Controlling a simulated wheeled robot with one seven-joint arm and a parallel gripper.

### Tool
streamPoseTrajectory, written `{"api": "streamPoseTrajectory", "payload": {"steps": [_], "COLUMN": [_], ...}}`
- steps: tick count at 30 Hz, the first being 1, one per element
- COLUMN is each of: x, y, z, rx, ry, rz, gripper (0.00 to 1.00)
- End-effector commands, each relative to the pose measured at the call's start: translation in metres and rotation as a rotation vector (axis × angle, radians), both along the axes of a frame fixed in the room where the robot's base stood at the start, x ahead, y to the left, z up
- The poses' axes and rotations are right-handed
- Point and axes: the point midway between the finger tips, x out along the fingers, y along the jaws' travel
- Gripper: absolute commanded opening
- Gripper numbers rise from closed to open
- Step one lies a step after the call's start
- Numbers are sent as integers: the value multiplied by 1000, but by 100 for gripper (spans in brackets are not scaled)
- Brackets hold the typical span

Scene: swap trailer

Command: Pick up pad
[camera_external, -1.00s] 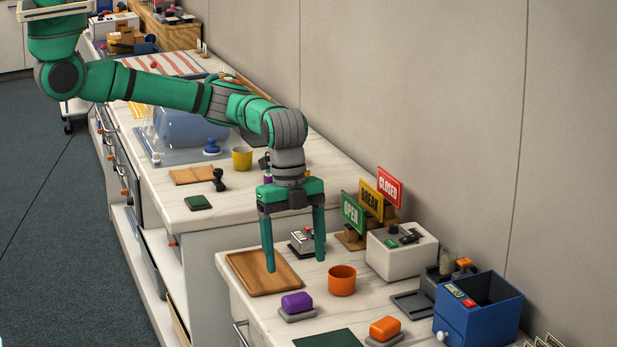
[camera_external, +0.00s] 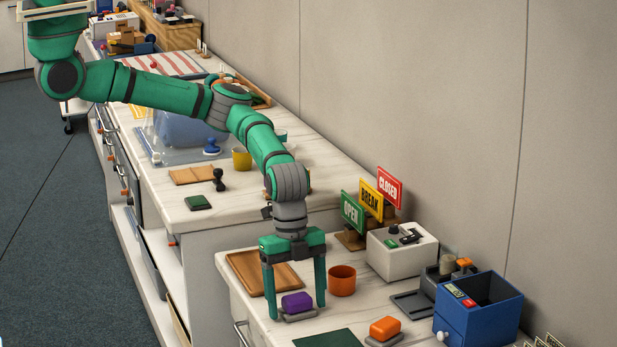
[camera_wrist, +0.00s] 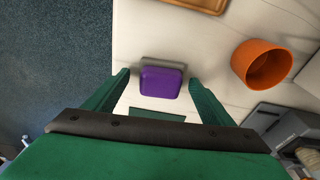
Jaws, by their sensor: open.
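A purple pad-like block (camera_external: 296,301) rests on a small grey base (camera_external: 300,316) on the near counter. It also shows in the wrist view (camera_wrist: 161,83), between my fingertips. My gripper (camera_external: 297,312) points down with its fingers apart, one on each side of the purple block. A gap shows between the block and each finger in the wrist view, so it is not gripped. A similar orange block (camera_external: 385,327) sits on its own grey base to the right. A dark green flat piece (camera_external: 330,339) lies in front, partly cut off by the frame.
An orange cup (camera_external: 342,281) stands close to the right of my gripper. A wooden tray (camera_external: 245,268) lies behind and left. A white box device (camera_external: 400,252), a blue box (camera_external: 480,310) and upright signs (camera_external: 371,200) stand along the wall side.

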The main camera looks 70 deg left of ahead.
Motion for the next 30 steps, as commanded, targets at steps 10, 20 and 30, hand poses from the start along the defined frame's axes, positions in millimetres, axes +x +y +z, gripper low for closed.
{"api": "streamPoseTrajectory", "payload": {"steps": [10,20,30], "x": [0,0,0], "y": [0,0,-1], "z": [-1,-1,24], "rx": [0,0,-3], "ry": [0,0,0], "rz": [0,0,1], "gripper": [50,32,32]}}
